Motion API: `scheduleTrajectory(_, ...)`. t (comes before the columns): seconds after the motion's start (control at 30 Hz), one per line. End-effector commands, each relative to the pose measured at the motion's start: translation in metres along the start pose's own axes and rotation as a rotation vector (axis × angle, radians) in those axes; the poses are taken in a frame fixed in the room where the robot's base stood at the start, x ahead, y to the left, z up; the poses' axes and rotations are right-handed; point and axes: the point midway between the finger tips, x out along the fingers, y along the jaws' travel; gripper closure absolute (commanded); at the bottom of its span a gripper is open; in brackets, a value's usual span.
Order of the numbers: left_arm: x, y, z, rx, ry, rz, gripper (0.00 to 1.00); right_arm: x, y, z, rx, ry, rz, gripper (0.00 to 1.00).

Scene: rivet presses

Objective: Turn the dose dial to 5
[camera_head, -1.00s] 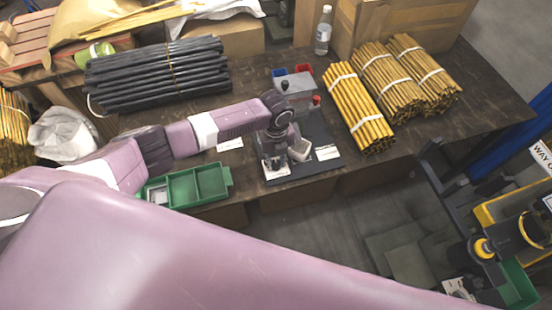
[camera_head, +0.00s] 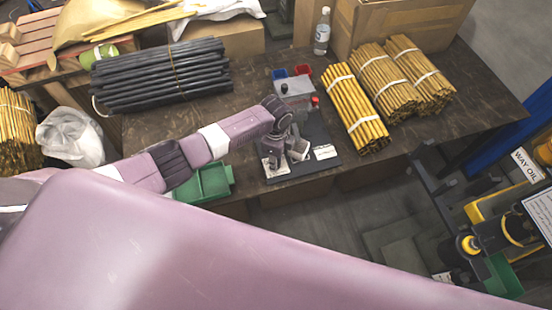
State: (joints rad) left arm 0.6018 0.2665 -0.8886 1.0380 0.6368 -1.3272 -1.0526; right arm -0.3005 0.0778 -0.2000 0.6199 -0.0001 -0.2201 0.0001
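A small grey bench device (camera_head: 294,92) with a black knob on top (camera_head: 284,88) and a red knob (camera_head: 315,100) stands on a dark base plate (camera_head: 318,170) on the table. I cannot make out a numbered dose dial or its setting. My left gripper (camera_head: 284,158) points down over the front of this plate, just in front of the grey device. A pale part lies beside or in it, and its fingers are too small to read. My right arm's large pink link crosses the foreground; its gripper is not in view.
Blue (camera_head: 279,74) and red (camera_head: 302,70) bins sit behind the device. Dark rods (camera_head: 165,75) lie left, yellow rod bundles (camera_head: 357,110) right. A green tray (camera_head: 212,182) is partly behind my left arm. A machine with a WAY OIL sign (camera_head: 528,165) stands at right.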

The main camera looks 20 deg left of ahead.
Motion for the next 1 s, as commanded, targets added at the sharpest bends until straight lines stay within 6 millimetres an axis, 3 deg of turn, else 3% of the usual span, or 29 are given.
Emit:
scheduleTrajectory(0.3,-0.0019,-0.0019,0.0020,-0.108,-0.003,-0.004,1.00,-0.0060,0.0004,-0.0007,0.000,0.000,0.000,0.60)
scheduleTrajectory(0.8,-0.0017,-0.0024,0.0022,-0.125,-0.003,-0.005,1.00,-0.0063,0.0019,-0.0007,-0.001,0.000,0.002,0.60)
scheduleTrajectory(0.83,-0.0018,-0.0025,0.0021,-0.125,-0.003,-0.005,0.75,-0.0063,0.0022,-0.0006,-0.001,0.000,0.002,0.60)
scheduleTrajectory(1.0,-0.0013,-0.0018,0.0016,-0.124,-0.002,-0.004,0.59,-0.0063,0.0034,-0.0004,-0.001,0.000,0.004,0.60)
